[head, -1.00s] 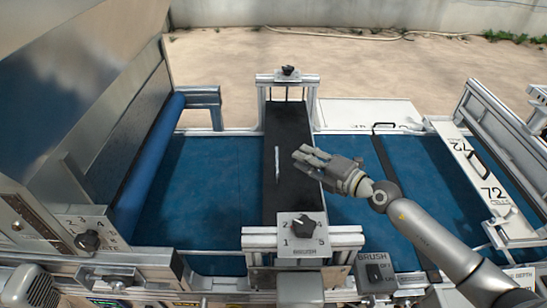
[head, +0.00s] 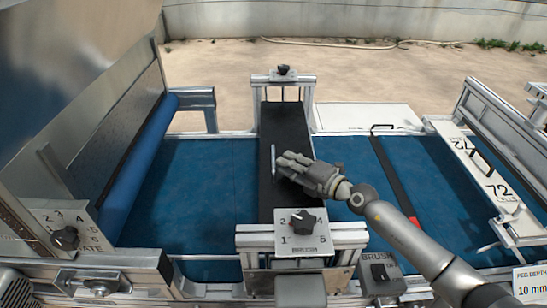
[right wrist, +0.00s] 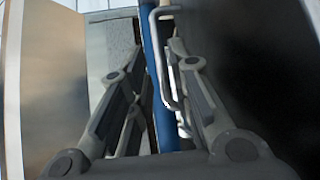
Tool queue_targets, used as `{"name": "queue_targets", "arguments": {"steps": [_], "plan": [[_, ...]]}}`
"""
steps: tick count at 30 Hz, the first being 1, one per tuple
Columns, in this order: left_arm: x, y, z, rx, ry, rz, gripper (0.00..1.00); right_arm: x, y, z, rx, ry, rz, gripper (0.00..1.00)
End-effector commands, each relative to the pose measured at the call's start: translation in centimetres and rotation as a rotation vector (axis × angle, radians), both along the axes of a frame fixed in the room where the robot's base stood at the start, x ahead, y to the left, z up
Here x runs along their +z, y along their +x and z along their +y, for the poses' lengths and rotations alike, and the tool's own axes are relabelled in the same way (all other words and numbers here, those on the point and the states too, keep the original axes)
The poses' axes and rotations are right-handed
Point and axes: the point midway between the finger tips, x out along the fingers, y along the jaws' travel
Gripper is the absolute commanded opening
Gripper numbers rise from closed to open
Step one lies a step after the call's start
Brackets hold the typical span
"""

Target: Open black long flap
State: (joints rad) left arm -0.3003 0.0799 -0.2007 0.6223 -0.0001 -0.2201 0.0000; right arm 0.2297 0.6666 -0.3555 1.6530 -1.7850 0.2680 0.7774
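The black long flap (head: 285,125) is a dark panel standing across the blue belt in the middle of the head view. A thin metal handle (head: 273,160) is on its face. My right gripper (head: 284,163) is at the handle, just right of it in the head view. In the right wrist view the handle (right wrist: 161,62) shows between the open fingers, nearer the right finger. The dark flap face (right wrist: 255,60) fills the right side there. I cannot tell whether a finger touches the handle. The flap looks closed. My left gripper is not in view.
The blue belt (head: 195,195) runs on both sides of the flap. A brush knob box (head: 303,230) stands in front of it. A blue roller (head: 140,165) is at left. A white 72-cells plate (head: 490,175) is at right.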

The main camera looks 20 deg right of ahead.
Motion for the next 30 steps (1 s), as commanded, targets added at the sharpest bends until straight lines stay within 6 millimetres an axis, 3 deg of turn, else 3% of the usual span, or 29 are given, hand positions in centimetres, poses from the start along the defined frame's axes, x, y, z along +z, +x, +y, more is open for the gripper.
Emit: {"name": "queue_targets", "arguments": {"steps": [3, 10, 23, 28, 30], "plan": [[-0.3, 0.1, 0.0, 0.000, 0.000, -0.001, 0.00, -0.3, 2.0, 1.1, 0.000, 0.001, -0.003, 0.19], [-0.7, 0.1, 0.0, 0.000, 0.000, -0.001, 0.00, -0.8, 4.6, 2.5, 0.000, 0.002, -0.001, 0.19], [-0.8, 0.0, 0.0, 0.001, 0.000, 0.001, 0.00, -0.9, 5.4, 3.0, 0.001, -0.001, 0.000, 0.19], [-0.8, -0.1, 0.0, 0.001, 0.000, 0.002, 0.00, -0.9, 5.4, 3.0, 0.001, -0.001, 0.000, 0.00], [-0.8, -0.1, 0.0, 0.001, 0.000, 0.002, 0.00, -0.9, 5.4, 3.0, 0.001, -0.001, 0.000, 0.00]]}}
